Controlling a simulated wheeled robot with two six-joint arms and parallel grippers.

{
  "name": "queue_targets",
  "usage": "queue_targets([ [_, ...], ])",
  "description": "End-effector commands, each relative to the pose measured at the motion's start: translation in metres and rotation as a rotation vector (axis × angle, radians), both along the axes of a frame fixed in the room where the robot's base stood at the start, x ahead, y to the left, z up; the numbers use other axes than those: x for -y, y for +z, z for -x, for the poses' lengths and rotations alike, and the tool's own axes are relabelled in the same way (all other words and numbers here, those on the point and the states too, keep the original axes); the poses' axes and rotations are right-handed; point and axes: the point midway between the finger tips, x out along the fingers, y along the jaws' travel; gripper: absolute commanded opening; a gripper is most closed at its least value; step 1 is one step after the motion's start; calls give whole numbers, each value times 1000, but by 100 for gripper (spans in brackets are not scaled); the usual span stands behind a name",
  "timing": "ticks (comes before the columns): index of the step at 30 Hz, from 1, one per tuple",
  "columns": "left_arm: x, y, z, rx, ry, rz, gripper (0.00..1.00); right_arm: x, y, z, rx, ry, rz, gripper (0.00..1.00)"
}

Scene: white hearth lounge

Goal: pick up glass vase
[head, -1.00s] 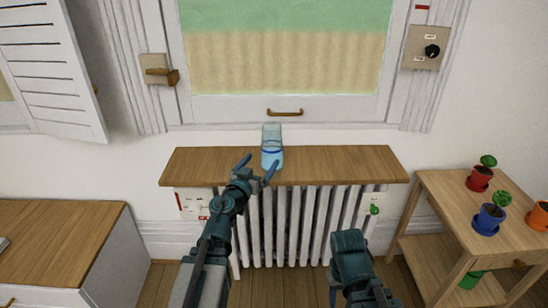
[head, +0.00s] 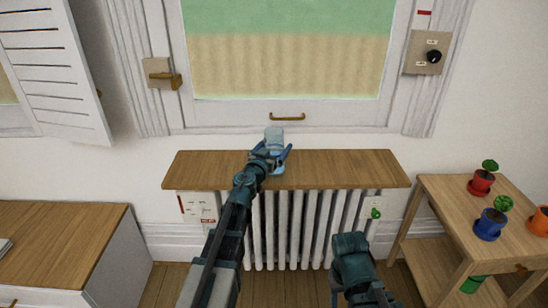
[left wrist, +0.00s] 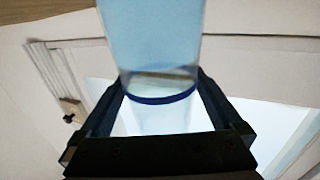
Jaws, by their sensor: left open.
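The glass vase (head: 274,135) is clear and pale blue. It stands upright on the wooden shelf above the radiator, in front of the window. My left gripper (head: 274,154) is at the vase in the head view and hides much of its lower part. In the left wrist view the vase (left wrist: 152,45), with a dark blue band, lies between the open fingers of the left gripper (left wrist: 160,105). I cannot tell whether either finger touches the glass. My right arm shows at the lower right of the head view, but its fingertips are not visible.
The wooden shelf (head: 345,168) is otherwise bare. A window handle (head: 287,117) is just behind the vase. A plant stand (head: 440,192) with several small pots is at the right, and a wooden-topped cabinet (head: 60,235) at the left.

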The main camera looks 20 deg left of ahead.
Motion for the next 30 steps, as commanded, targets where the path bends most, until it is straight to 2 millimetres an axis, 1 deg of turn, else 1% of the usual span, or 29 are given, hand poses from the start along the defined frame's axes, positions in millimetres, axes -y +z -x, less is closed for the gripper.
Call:
queue_targets([
  [1, 0, 2, -12, 0, -1, 0, 100, 0, 2, 0, 0, 0, 0, 50],
  [4, 2, 1, -24, 0, 0, 0, 100, 0, 1, 0, 0, 0, 0, 50],
  [11, 2, 1, -24, 0, 1, 0, 100, 0, 1, 0, 0, 0, 0, 50],
  [12, 2, 1, -24, 0, 1, 0, 96, 0, 1, 0, 0, 0, 0, 50],
  [14, 2, 1, -24, 0, 1, 0, 86, 0, 1, 0, 0, 0, 0, 50],
  [15, 2, 1, -24, 0, 1, 0, 78, 0, 1, 0, 0, 0, 0, 50],
  [17, 2, 1, -24, 0, 1, 0, 68, 0, 1, 0, 0, 0, 0, 50],
  [18, 2, 1, -24, 0, 1, 0, 60, 0, 1, 0, 0, 0, 0, 50],
  [20, 2, 1, -24, 0, 1, 0, 50, 0, 1, 0, 0, 0, 0, 50],
  [21, 2, 1, -24, 0, 1, 0, 42, 0, 1, 0, 0, 0, 0, 50],
  [23, 2, 1, -24, 0, 1, 0, 32, 0, 1, 0, 0, 0, 0, 50],
  [24, 2, 1, -24, 0, 1, 0, 24, 0, 1, 0, 0, 0, 0, 50],
  [28, 2, 1, -24, 0, 1, 0, 1, 0, 1, 0, 0, 0, 0, 50],
  [30, 2, 1, -24, 0, 1, 0, 0, 0, 1, 0, 0, 0, 0, 50],
])
